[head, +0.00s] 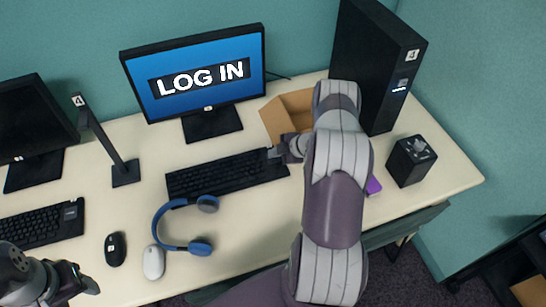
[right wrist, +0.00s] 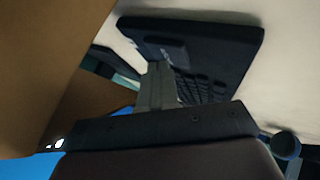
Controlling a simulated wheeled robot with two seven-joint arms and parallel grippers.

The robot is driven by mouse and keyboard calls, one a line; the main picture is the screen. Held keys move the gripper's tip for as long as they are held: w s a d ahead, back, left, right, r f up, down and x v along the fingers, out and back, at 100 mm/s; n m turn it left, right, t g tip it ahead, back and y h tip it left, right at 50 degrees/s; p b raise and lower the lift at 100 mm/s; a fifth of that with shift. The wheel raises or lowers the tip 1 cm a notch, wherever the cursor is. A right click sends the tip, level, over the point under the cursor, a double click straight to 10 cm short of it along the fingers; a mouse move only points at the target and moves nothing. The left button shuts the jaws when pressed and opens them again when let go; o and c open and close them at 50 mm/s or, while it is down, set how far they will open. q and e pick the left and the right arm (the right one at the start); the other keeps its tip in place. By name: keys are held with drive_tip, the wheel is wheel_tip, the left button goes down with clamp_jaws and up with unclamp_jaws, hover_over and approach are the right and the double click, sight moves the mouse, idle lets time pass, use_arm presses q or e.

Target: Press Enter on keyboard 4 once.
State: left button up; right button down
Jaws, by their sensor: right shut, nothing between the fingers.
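A black keyboard (head: 215,178) lies in front of a monitor (head: 195,75) that reads "LOG IN". No number is legible on this keyboard. My right gripper (head: 274,153) is shut and empty at the keyboard's right end. In the right wrist view, the closed fingertips (right wrist: 158,70) overlap the end of the keyboard (right wrist: 205,45); I cannot tell whether they touch a key. My forearm does not cover the keyboard, but the gripper hides part of its right end. My left gripper (head: 80,280) is at the bottom left, away from this keyboard; its fingers are too unclear to judge.
Blue headphones (head: 162,225) sit against the keyboard's front edge. A cardboard box (head: 285,112) stands behind my right gripper. A black tower (head: 375,65) labelled 4 and a black cube (head: 411,160) are to the right. A lamp-like stand (head: 125,172) and another keyboard (head: 40,226) are left.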

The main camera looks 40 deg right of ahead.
sight(275, 159)
drive_tip(key=shift+f, duration=0.15)
idle(0.4)
drive_tip(key=shift+r+p, duration=0.5)
drive_tip(key=shift+r, duration=0.35)
wheel_tip(275, 159, up, 5)
drive_tip(key=p, duration=0.4)
idle(0.5)
